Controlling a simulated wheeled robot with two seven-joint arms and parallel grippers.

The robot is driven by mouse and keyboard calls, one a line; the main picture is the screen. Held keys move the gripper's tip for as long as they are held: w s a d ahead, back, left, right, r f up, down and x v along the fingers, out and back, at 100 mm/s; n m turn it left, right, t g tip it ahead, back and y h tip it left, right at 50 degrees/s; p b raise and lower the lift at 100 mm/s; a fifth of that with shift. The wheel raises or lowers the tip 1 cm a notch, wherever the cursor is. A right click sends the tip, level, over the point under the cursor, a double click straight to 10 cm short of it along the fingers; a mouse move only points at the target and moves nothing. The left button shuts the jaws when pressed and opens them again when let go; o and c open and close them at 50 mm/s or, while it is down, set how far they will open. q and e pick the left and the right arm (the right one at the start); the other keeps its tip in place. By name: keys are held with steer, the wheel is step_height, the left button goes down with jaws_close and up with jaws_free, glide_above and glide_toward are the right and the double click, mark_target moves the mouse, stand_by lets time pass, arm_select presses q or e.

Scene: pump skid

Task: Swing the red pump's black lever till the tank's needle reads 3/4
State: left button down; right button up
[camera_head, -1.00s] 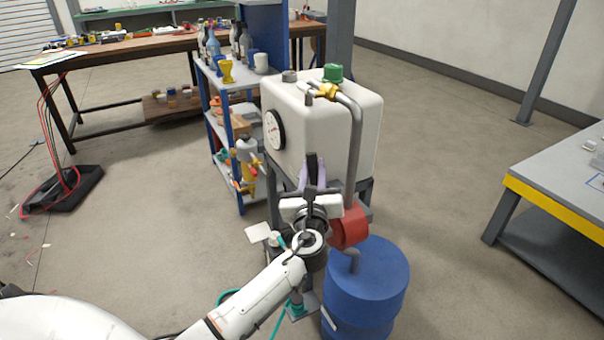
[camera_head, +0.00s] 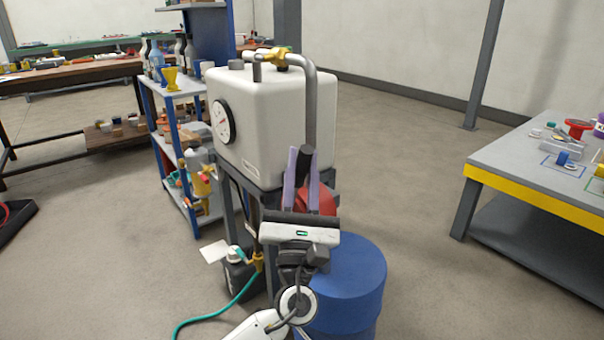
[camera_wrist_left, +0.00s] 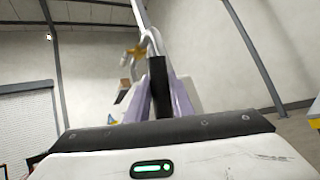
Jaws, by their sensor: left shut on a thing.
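The white tank (camera_head: 270,120) stands on a dark frame, with a round white gauge (camera_head: 222,121) on its left face. The needle is too small to read surely. The red pump (camera_head: 322,200) sits below the tank, mostly hidden behind my gripper. My left gripper (camera_head: 302,172) is shut on the black lever (camera_head: 307,153), whose top sticks up between the pale purple fingers. In the left wrist view the lever (camera_wrist_left: 158,80) also stands between the fingers (camera_wrist_left: 160,105). The lever's lower part is hidden. My right gripper is not in view.
A blue drum (camera_head: 350,280) stands just right of and below my gripper. A grey pipe (camera_head: 310,100) runs down the tank's front. A shelf rack (camera_head: 170,140) is at left, a yellow-edged table (camera_head: 540,160) at right. A green hose (camera_head: 215,315) lies low left.

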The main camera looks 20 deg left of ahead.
arm_select(q)
steer(key=shift+s+d+f+m+t+b, duration=0.2)
steer(key=shift+d+f+m+t+b, duration=0.1)
steer(key=shift+d+m, duration=0.1)
steer(key=shift+h, duration=0.4)
steer(key=c, duration=1.6)
jaws_free()
steer(key=shift+r+y, duration=0.1)
steer(key=shift+y, duration=0.2)
steer(key=shift+o, duration=0.2)
steer(key=shift+s, duration=0.1)
steer(key=v, duration=1)
